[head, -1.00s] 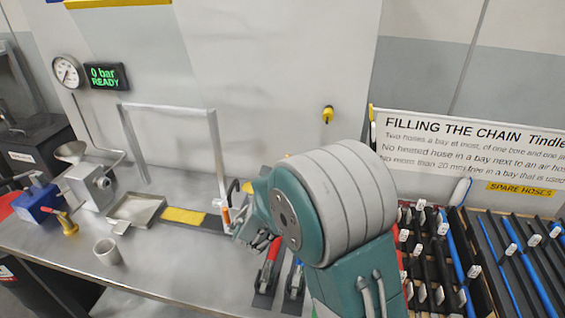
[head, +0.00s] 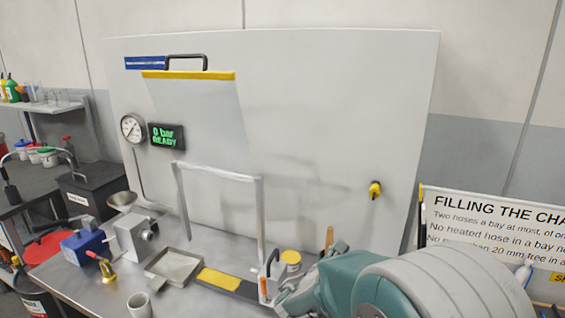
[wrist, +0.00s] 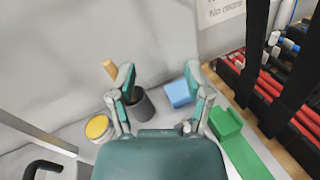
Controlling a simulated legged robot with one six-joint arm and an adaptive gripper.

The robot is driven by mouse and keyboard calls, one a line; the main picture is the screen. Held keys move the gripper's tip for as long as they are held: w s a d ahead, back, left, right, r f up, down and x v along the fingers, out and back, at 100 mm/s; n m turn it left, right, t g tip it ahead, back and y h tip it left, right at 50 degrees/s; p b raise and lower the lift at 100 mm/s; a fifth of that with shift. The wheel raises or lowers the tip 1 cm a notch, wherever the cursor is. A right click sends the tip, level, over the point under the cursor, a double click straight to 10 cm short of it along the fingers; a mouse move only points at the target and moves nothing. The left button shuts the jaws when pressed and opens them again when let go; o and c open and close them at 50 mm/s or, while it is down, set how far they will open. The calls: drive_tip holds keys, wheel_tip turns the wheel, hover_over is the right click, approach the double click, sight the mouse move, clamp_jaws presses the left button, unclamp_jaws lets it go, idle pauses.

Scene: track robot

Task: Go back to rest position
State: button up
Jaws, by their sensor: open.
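My gripper (wrist: 162,78) shows in the wrist view with its two teal fingers spread apart and nothing between the tips. Below it in that view are a dark grey cup (wrist: 142,106) holding a wooden-handled tool (wrist: 110,70), a blue block (wrist: 178,94) and a green block (wrist: 226,123). My teal and grey arm fills the lower right of the head view, low over the bench. There the gripper's fingers cannot be made out clearly.
A metal bench (head: 90,275) carries a pan (head: 175,266), a small cup (head: 139,304), a blue unit (head: 84,247) and a metal frame (head: 262,215). A yellow-lidded jar (wrist: 97,128) is left of the cup. A hose rack (wrist: 285,120) stands right.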

drive_tip(key=s+d+r+m+g+y, duration=0.1)
drive_tip(key=s+d+m+g, duration=0.4)
drive_tip(key=s+m, duration=0.25)
drive_tip(key=s+d+r+m+g, duration=0.1)
drive_tip(key=s+d+m+g, duration=0.4)
drive_tip(key=s, duration=0.4)
drive_tip(key=s+a+r+m+t+y, duration=0.1)
drive_tip(key=s+a+m+t+y, duration=0.1)
drive_tip(key=s+a+m+y, duration=0.8)
drive_tip(key=s+m, duration=0.1)
drive_tip(key=m, duration=0.2)
drive_tip(key=shift+s+a+y, duration=0.25)
drive_tip(key=shift+a+y, duration=0.05)
